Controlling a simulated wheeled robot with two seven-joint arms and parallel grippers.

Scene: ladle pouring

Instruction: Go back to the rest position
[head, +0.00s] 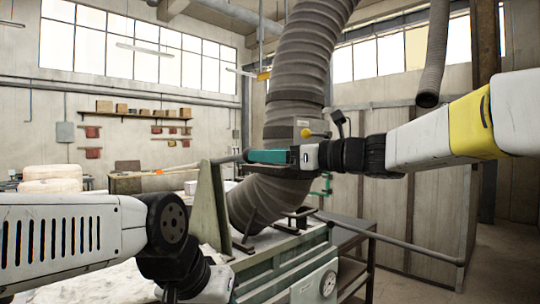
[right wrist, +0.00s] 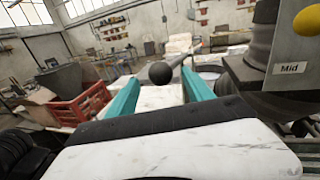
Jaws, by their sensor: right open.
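My right gripper (head: 250,157) is in the middle of the head view, its arm coming in from the right. In the right wrist view its two teal fingers (right wrist: 160,76) are spread apart. A grey bar (head: 225,159) runs left from the gripper in the head view. My left arm is low at the left of the head view, and its gripper is out of the picture.
A grey box (head: 303,124) with a yellow knob (head: 307,132) is close to my right gripper; its label reads "Mid" in the right wrist view. A thick ribbed duct (head: 300,60) rises behind. A green machine (head: 275,275) with a gauge (head: 328,283) stands below. A red crate (right wrist: 82,102) lies left in the wrist view.

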